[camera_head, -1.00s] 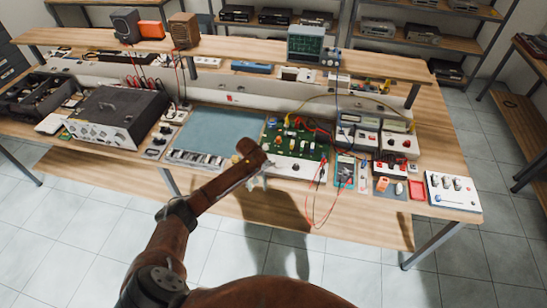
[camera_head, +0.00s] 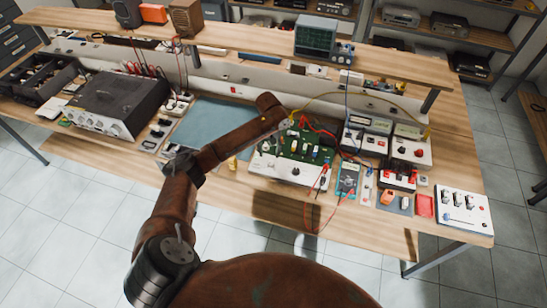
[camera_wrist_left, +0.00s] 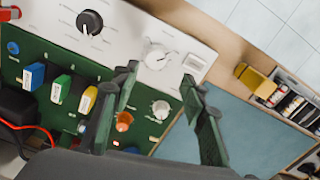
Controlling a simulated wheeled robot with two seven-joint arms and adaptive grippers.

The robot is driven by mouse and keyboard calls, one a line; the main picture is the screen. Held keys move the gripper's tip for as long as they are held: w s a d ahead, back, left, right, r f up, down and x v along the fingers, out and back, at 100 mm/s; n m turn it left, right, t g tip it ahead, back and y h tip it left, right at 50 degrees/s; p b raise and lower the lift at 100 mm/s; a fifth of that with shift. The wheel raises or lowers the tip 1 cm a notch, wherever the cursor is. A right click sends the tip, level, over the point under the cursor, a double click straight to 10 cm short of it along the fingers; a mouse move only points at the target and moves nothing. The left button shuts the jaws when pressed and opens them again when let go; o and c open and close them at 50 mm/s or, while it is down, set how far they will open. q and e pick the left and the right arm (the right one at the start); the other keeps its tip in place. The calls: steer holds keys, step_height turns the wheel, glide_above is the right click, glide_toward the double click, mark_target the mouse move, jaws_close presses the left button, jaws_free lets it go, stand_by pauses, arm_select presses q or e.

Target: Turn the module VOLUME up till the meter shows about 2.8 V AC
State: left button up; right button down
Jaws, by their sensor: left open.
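The module is a green circuit board with a white front panel (camera_head: 272,172). In the left wrist view its panel (camera_wrist_left: 125,25) carries a black knob (camera_wrist_left: 90,22) and a white knob (camera_wrist_left: 157,57); an orange knob (camera_wrist_left: 124,120) and a smaller white knob (camera_wrist_left: 160,108) sit on the green part. The labels are too small to read. My left gripper (camera_wrist_left: 160,85) is open and empty above these knobs, its fingers apart near the white ones. In the head view the left gripper (camera_head: 284,124) is small and unclear. A handheld meter (camera_head: 348,180) lies right of the module; its reading is illegible.
A blue mat (camera_head: 212,122) lies left of the module, with a yellow piece (camera_wrist_left: 256,80) near it. Red and black leads (camera_head: 325,180) cross beside the meter. Boxed instruments (camera_head: 368,138) stand behind right. A raised shelf (camera_head: 250,52) runs along the back.

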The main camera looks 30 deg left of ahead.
mark_target(271, 162)
arm_select(q)
steer(key=f, duration=0.5)
steer(key=shift+w+d+f, duration=0.15)
steer(key=shift+w+d, duration=0.05)
steer(key=shift+d, duration=0.2)
steer(key=shift+f, duration=0.3)
steer(key=shift+s+f, duration=0.1)
steer(key=shift+f, duration=0.1)
steer(key=c, duration=0.7)
steer(key=shift+a, duration=0.1)
jaws_close()
arm_select(e)
steer(key=shift+s+f, duration=0.15)
steer(key=shift+s, duration=0.85)
